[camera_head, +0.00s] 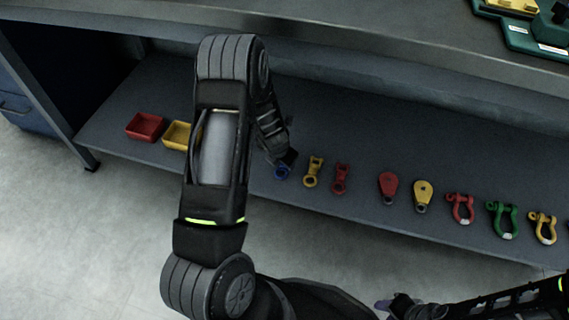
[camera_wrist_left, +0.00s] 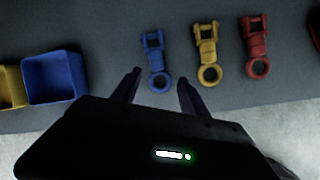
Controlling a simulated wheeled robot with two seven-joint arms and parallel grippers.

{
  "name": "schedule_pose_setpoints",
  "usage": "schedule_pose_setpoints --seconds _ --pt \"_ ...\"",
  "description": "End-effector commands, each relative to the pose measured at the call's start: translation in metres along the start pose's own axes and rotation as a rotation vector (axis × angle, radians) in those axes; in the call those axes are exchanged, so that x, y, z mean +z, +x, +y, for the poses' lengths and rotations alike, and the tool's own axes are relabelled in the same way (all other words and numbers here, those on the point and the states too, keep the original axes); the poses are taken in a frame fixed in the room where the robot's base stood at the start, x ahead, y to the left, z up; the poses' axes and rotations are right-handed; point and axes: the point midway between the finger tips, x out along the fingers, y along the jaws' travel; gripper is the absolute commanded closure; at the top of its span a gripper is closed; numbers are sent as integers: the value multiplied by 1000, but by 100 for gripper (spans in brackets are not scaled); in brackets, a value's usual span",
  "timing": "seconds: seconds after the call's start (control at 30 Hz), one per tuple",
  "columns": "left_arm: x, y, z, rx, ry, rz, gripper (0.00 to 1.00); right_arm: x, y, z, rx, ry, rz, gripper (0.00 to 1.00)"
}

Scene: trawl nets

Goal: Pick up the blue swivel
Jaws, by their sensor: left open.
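The blue swivel (camera_wrist_left: 154,50) lies on the lower shelf, its ring end towards my left gripper (camera_wrist_left: 160,78) in the left wrist view. The gripper is open; its two fingertips show on either side of the swivel's ring, with nothing held. Whether the fingers are at the swivel's height is unclear. In the head view only the ring of the blue swivel (camera_head: 282,172) shows below my left gripper (camera_head: 286,160); the rest is hidden behind it. My right arm shows at the lower right, and its gripper (camera_head: 392,305) is too dark to read.
A yellow swivel (camera_head: 313,172) and a red swivel (camera_head: 341,179) lie just right of the blue one. Pulley blocks (camera_head: 389,187) and several shackles (camera_head: 461,208) lie further right. Red (camera_head: 145,127), yellow (camera_head: 177,135) and blue (camera_wrist_left: 55,78) bins stand left. The bench top (camera_head: 330,30) overhangs the shelf.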

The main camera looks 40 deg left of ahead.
Motion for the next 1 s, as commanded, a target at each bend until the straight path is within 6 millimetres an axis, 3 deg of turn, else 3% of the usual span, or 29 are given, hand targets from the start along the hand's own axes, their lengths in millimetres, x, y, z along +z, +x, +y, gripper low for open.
schedule_pose_setpoints --seconds 0.1,0.27,0.57,0.83,1.0 --pt "8 -2 11 2 -261 -9 48 0 0 0 0 0 0 64" --pt "12 -3 14 -2 -417 -13 48 0 0 0 0 0 -1 64" --pt "12 -2 14 -2 -428 -12 48 0 0 0 0 0 0 64" --pt "10 23 14 -2 -426 -10 48 -1 13 4 0 1 5 64" --pt "11 24 14 -2 -426 -12 48 -2 12 4 0 1 7 64"
